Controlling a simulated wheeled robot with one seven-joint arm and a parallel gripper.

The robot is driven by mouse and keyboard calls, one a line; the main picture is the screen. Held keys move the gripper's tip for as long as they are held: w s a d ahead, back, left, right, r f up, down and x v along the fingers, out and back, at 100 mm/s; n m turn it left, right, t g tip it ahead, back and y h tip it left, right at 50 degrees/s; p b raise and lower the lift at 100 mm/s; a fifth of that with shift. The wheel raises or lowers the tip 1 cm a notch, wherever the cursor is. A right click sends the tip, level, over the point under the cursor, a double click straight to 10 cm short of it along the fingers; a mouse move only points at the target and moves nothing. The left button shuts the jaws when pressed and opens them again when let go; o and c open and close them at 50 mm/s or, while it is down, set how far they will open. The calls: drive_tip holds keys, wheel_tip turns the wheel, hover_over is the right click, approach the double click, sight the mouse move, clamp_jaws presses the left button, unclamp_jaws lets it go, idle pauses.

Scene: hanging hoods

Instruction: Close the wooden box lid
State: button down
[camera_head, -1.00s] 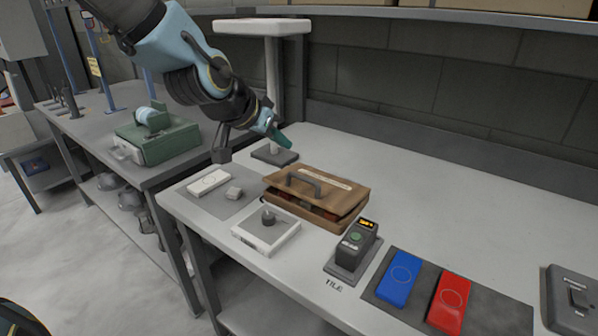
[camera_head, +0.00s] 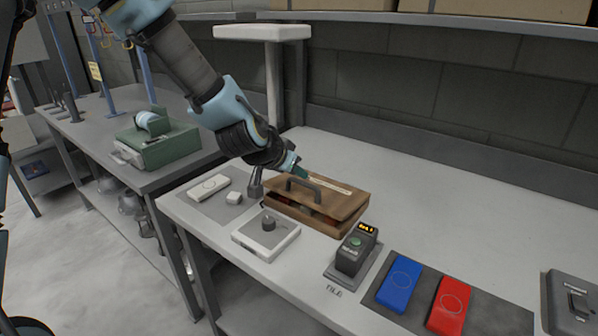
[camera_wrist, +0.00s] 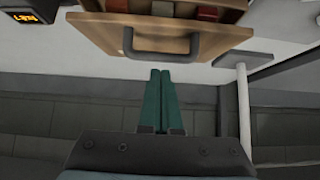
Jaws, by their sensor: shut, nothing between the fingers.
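The wooden box (camera_head: 316,203) stands on the grey bench. Its brown lid (camera_head: 338,192) has a dark arched handle (camera_head: 303,183) and sits tilted, with a dark gap along the front showing reddish contents. In the wrist view, the lid (camera_wrist: 155,45) with its handle (camera_wrist: 160,55) is ahead, and the open side shows red items inside. My gripper (camera_head: 302,173) is at the lid's back left edge in the head view. Its green fingers (camera_wrist: 160,80) are together and empty, pointing at the lid's edge near the handle. I cannot tell whether they touch it.
A white device with a knob (camera_head: 266,236) sits in front of the box. A dark unit with a green button (camera_head: 356,248) stands to its right, then a blue tile (camera_head: 399,284) and a red tile (camera_head: 449,305). A white post (camera_head: 273,80) rises behind. The bench's back right is clear.

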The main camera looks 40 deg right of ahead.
sight(303, 196)
drive_tip(key=shift+f, duration=0.35)
drive_tip(key=shift+a+f+b, duration=0.1)
drive_tip(key=shift+f+b, duration=0.2)
drive_tip(key=f+b, duration=0.1)
drive_tip(key=a+f+b, duration=0.1)
drive_tip(key=f+b, duration=0.1)
drive_tip(key=shift+s+a+b, duration=0.2)
drive_tip(key=shift+b, duration=0.1)
drive_tip(key=shift+r, duration=0.15)
